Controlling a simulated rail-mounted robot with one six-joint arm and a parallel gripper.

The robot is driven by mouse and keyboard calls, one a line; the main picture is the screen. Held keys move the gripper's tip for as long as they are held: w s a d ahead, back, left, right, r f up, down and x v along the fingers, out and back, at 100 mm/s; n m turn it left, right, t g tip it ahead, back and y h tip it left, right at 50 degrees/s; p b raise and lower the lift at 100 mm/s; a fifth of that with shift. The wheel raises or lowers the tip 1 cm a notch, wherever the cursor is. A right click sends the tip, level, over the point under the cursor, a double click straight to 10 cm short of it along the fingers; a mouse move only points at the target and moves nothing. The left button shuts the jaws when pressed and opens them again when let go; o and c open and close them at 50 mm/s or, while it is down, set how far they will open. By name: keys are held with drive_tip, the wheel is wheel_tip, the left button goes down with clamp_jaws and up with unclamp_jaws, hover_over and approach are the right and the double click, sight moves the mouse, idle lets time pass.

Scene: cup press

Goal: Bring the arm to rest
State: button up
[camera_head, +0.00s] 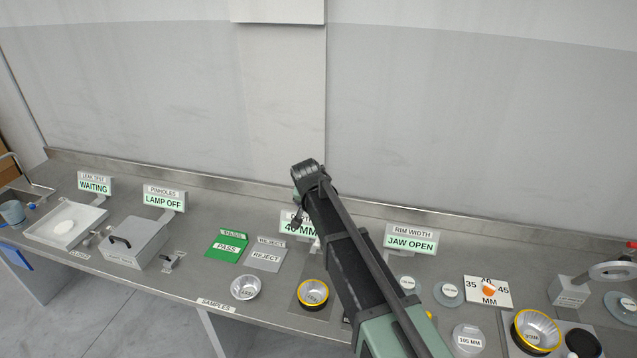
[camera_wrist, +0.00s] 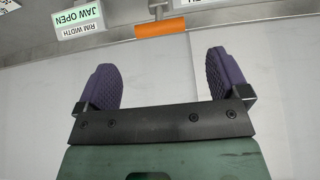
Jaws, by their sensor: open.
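My arm (camera_head: 345,255) reaches up from the lower edge of the head view, over the bench (camera_head: 195,270). Its dark far end (camera_head: 308,172) stands in front of the pale wall, above the bench. The gripper's fingers cannot be made out clearly there. In the wrist view my gripper (camera_wrist: 160,65) is open, its two purple ribbed pads wide apart. Nothing is between them, only bare wall behind. An orange cylinder (camera_wrist: 160,28) shows beyond the fingertips, apart from them.
My arm partly covers a sign reading 40 MM (camera_head: 298,229). The RIM WIDTH sign (camera_head: 410,240) reads JAW OPEN. A foil cup (camera_head: 245,287) and a yellow-rimmed cup (camera_head: 313,293) stand near the front edge. Green PASS (camera_head: 228,245) and grey REJECT (camera_head: 266,256) plates lie left.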

drive_tip(key=s+d+f+n+g+b, duration=0.1)
drive_tip(key=s+d+f+b, duration=0.5)
drive_tip(key=s, duration=0.3)
drive_tip(key=s+d+f+g+b, duration=0.2)
drive_tip(key=s+d+f+b, duration=0.5)
drive_tip(key=s, duration=0.3)
drive_tip(key=s+d+f+n+g+y+b, duration=0.1)
drive_tip(key=s+d+f+g+b, duration=0.1)
drive_tip(key=s+d+f+b, duration=0.5)
drive_tip(key=s+f, duration=0.2)
drive_tip(key=s, duration=0.1)
drive_tip(key=shift+s+d+n, duration=0.2)
drive_tip(key=shift+d+n, duration=0.1)
drive_tip(key=shift+d, duration=0.05)
